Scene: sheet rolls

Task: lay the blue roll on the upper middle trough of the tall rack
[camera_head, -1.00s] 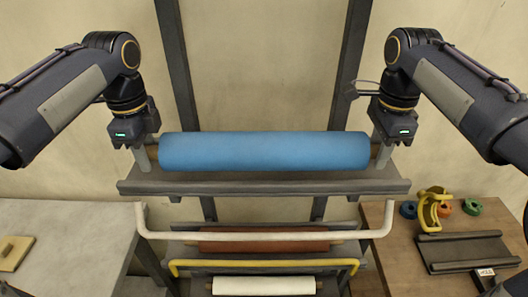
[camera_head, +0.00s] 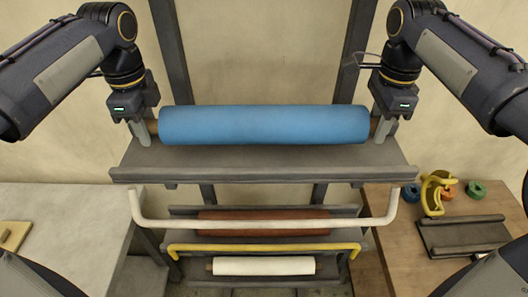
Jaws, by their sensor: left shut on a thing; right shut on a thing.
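The blue roll (camera_head: 263,125) lies level across the middle of the head view, with short brown core ends showing at both sides. My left gripper (camera_head: 141,132) is shut on its left core end. My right gripper (camera_head: 385,132) is shut on its right core end. Below and partly behind the roll is the grey top trough (camera_head: 262,174) of the tall rack, whose dark posts rise behind. The roll hides part of this trough. I cannot tell whether the roll touches it or hangs above it.
Lower tiers hold a brown-red roll (camera_head: 263,222) and a white roll (camera_head: 264,266). A white bar (camera_head: 264,224) and a yellow bar (camera_head: 264,247) cross in front. A pale table (camera_head: 60,225) stands left. A wooden table (camera_head: 400,240) at right bears a yellow holder (camera_head: 433,195) and a dark tray (camera_head: 465,237).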

